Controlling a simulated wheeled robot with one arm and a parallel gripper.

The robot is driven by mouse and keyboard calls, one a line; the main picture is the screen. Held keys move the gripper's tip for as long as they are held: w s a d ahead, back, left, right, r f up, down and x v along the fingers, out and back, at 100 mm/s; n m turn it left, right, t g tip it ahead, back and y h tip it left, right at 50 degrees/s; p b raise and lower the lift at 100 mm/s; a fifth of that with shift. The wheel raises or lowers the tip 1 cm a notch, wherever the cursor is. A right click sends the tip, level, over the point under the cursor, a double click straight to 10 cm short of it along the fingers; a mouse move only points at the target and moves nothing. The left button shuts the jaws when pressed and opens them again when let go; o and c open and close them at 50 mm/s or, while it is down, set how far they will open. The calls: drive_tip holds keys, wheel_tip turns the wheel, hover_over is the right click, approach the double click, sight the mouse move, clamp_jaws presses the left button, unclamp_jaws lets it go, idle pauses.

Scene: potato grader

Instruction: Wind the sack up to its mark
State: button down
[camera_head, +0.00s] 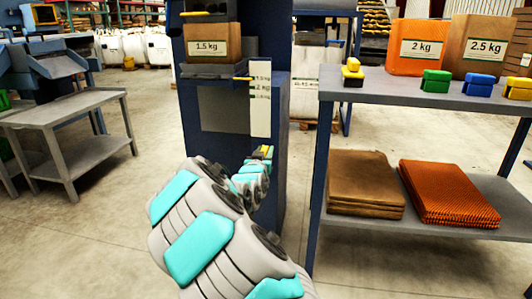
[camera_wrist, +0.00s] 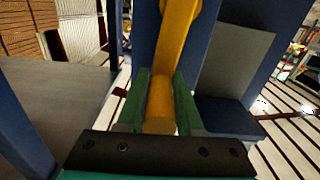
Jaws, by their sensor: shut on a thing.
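A brown sack labelled 1.5 kg (camera_head: 206,44) stands upright on a platform (camera_head: 212,70) on the blue machine column. A white scale strip (camera_head: 260,118) beside it carries several weight labels. A yellow pointer (camera_head: 243,78) at the platform is about level with the top label, which seems to read 1.5 kg. In the wrist view, my gripper (camera_wrist: 161,88) has its green fingers on both sides of a yellow crank handle (camera_wrist: 160,118) and is shut on it. The yellow crank arm (camera_wrist: 178,35) runs up from the handle. In the head view, my gripper is small and partly hidden by my arm.
A grey-topped shelf (camera_head: 400,95) on the right holds an orange 2 kg sack (camera_head: 420,48), a brown 2.5 kg sack (camera_head: 477,50) and several coloured blocks. Folded sacks (camera_head: 366,183) lie below. A grey table (camera_head: 65,108) stands left. The floor between is clear.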

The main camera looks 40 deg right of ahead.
drive_tip(key=c, duration=0.6)
unclamp_jaws()
drive_tip(key=shift+a, duration=0.1)
drive_tip(key=v, duration=0.7)
drive_tip(key=shift+s+a, duration=0.25)
